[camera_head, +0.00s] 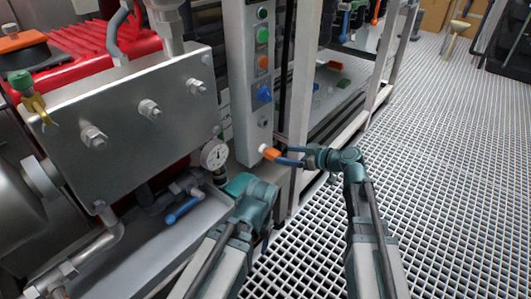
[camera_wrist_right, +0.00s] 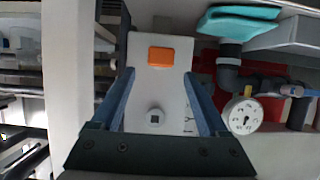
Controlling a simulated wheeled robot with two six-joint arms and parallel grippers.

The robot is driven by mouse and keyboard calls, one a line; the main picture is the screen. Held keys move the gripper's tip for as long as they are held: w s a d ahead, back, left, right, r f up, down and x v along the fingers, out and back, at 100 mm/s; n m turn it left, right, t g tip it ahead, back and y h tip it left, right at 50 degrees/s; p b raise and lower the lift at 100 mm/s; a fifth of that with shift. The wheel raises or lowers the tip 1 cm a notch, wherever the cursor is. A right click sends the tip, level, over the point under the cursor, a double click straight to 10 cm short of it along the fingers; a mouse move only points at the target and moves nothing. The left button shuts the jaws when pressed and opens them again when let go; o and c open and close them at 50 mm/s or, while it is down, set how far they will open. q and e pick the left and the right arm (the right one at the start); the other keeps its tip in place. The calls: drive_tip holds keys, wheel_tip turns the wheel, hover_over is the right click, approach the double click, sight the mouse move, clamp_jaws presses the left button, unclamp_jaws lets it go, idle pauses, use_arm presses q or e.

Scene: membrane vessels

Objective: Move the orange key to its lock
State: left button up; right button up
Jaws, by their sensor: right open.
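An orange key (camera_head: 271,154) sticks out low on the tall grey panel (camera_head: 243,100), with a white end toward the panel. My right gripper (camera_head: 282,156) is open, its dark blue fingers pointing left at the key. In the right wrist view the orange key (camera_wrist_right: 160,57) shows end-on between the spread fingertips, with gaps on both sides. A round white lock with a dark square hole (camera_wrist_right: 155,116) sits beside it on the panel. Another orange piece (camera_head: 263,62) is higher on the panel. The fingers of my left gripper are hidden behind my left wrist.
The panel also bears green (camera_head: 262,35) and blue (camera_head: 265,93) pieces. A pressure gauge (camera_head: 214,155) and a blue-handled valve (camera_head: 182,211) stand left of the panel's foot. A pale frame post (camera_head: 301,90) rises close right of the panel. The grating floor (camera_head: 450,180) at right is clear.

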drive_tip(key=shift+b+x, duration=1.1)
drive_tip(key=shift+x, duration=2.35)
clamp_jaws()
drive_tip(key=shift+d, duration=0.1)
drive_tip(key=shift+s+d, duration=0.9)
drive_tip(key=shift+d, duration=0.3)
drive_tip(key=shift+s+d, duration=0.9)
drive_tip(key=shift+d, duration=0.25)
wheel_tip(320, 180, up, 12)
drive_tip(key=p, duration=1.2)
hover_over(277, 153)
drive_tip(key=s+d, duration=0.3)
drive_tip(key=d, duration=0.1)
drive_tip(key=shift+s+d+f, duration=0.15)
drive_tip(key=shift+f, duration=0.05)
